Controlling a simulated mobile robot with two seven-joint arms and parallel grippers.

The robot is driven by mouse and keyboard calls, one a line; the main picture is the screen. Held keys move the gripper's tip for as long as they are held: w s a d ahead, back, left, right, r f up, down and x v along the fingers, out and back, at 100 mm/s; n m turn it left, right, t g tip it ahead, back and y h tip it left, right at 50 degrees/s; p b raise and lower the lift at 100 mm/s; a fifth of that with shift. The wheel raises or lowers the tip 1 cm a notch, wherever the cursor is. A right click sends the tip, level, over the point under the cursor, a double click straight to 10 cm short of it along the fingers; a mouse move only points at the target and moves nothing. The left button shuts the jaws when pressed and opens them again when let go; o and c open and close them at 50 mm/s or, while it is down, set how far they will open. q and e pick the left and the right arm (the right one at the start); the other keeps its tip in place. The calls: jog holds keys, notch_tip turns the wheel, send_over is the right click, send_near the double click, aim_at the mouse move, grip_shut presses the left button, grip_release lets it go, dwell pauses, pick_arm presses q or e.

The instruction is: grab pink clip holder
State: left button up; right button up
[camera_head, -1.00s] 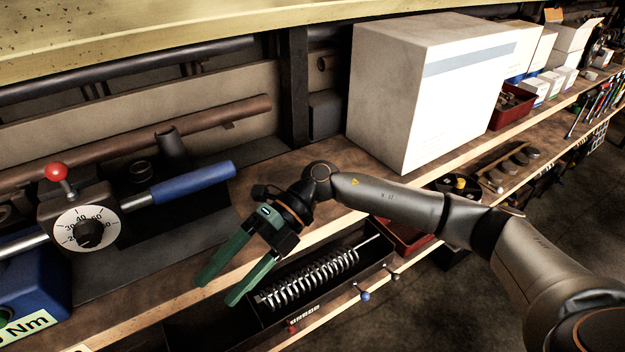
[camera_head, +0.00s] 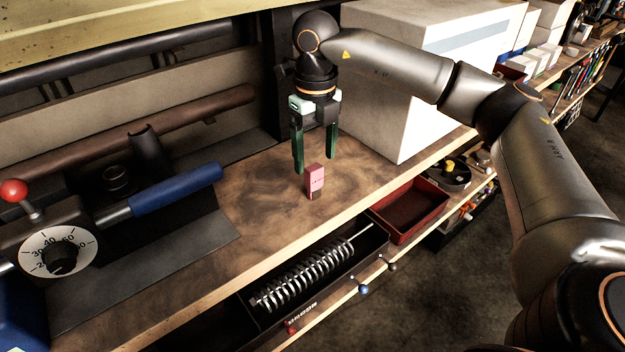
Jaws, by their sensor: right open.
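The pink clip holder (camera_head: 315,178) is a small pink block with a dark lower part. It stands upright on the wooden bench top (camera_head: 265,215), near the middle of the view. My right gripper (camera_head: 314,165) has green fingers and points down just above and behind the clip holder. Its fingers are apart, and the holder shows below and between them. I cannot tell whether the fingers touch it. My left gripper is not in view.
A large white box (camera_head: 400,130) stands right of the gripper. A blue-handled tool (camera_head: 178,188) and a dial with a red knob (camera_head: 58,250) are at left. Below the bench edge are a spring in a dark tray (camera_head: 315,275) and a red bin (camera_head: 408,212).

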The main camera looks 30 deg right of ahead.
aim_at(314, 167)
jog(key=f, duration=0.4)
jog(key=shift+s+a+f, duration=0.1)
jog(key=shift+a+f, duration=0.1)
jog(key=shift+f, duration=0.2)
grip_shut()
